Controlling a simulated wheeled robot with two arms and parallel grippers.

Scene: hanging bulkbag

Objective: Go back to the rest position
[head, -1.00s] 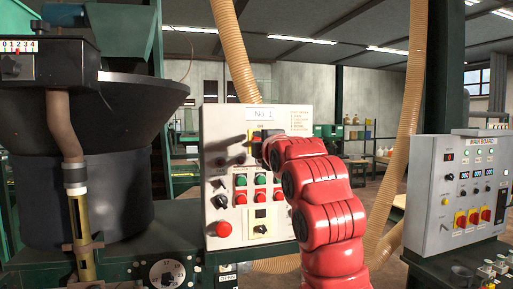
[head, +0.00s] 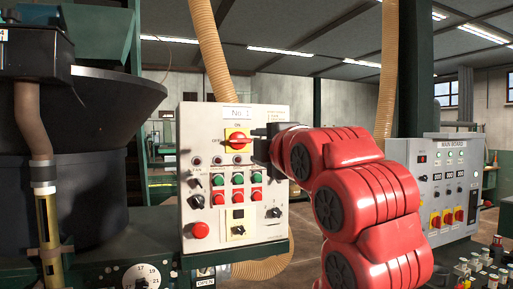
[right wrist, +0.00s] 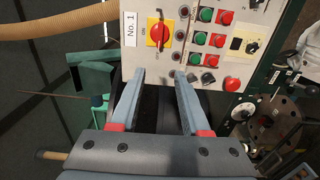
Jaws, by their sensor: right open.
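My right arm is red and comes in from the lower right of the head view. Its dark right gripper (head: 258,143) is just right of the red and yellow rotary switch (head: 237,140) on the No. 1 control panel (head: 188,240). In the right wrist view the two fingers of the right gripper (right wrist: 158,80) are spread apart with nothing between them. The rotary switch (right wrist: 158,33) shows beyond the fingertips and is apart from them. Its red handle lies roughly horizontal in the head view. My left gripper is in neither view.
A large black hopper (head: 90,95) with a hose and gauge tube stands at the left. A grey main board panel (head: 440,175) stands at the right. A beige corrugated hose (head: 213,50) hangs behind the No. 1 panel. Open floor shows behind.

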